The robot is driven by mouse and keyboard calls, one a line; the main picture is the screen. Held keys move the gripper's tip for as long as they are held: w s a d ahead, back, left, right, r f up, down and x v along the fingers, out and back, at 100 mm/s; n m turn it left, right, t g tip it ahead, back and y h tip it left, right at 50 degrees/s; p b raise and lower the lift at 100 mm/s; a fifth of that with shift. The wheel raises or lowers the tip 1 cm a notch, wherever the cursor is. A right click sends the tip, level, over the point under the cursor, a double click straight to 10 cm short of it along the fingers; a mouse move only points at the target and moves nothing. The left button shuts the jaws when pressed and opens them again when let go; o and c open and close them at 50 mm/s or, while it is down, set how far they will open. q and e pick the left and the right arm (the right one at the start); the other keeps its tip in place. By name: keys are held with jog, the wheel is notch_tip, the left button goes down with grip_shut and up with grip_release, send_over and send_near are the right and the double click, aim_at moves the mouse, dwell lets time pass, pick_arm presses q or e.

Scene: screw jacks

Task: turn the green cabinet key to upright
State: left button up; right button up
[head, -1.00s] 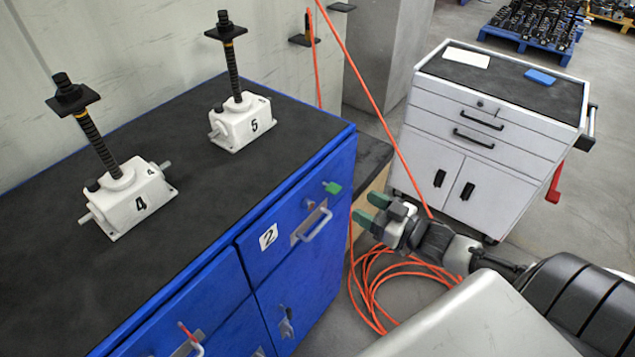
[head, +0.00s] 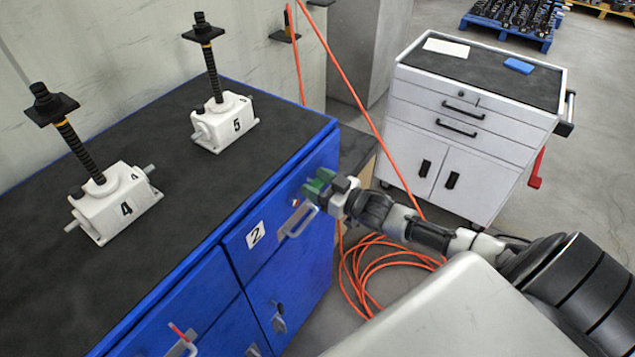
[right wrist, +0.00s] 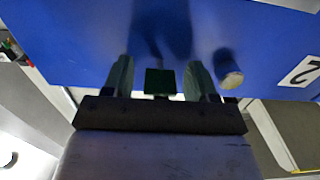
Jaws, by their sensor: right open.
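The green cabinet key shows in the right wrist view (right wrist: 159,80) as a dark green block in front of the blue cabinet face. My right gripper (right wrist: 160,82) is open, with one green-tipped finger on each side of the key and a narrow gap at each side. In the head view my right gripper (head: 318,184) is at the upper right of the blue cabinet front (head: 283,255), beside the bar handle (head: 299,219). There the key cannot be told apart from the green fingertips, so its tilt is unclear. My left gripper is not in view.
White screw jacks 4 (head: 117,208) and 5 (head: 226,122) stand on the cabinet's dark top. A red-tagged key (head: 178,331) is on the front at lower left. An orange hose (head: 365,262) lies coiled on the floor below my right arm. A grey tool trolley (head: 470,125) stands behind.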

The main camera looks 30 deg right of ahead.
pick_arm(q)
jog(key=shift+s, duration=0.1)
pick_arm(e)
jog(key=c, duration=0.9)
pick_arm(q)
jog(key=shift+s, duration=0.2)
pick_arm(e)
jog(key=shift+n, duration=0.4)
jog(key=n, duration=0.3)
jog(key=shift+n, duration=0.3)
jog(key=n+b, duration=0.1)
jog(key=n, duration=0.3)
jog(key=shift+n, duration=0.3)
jog(key=n+b, duration=0.1)
jog(key=n, duration=0.3)
jog(key=shift+s+f+n, duration=0.1)
jog(key=shift+f+n, duration=0.05)
jog(key=shift+n, duration=0.15)
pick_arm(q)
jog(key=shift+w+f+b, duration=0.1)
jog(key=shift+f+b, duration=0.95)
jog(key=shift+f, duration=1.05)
pick_arm(e)
jog(key=shift+n, duration=2.2)
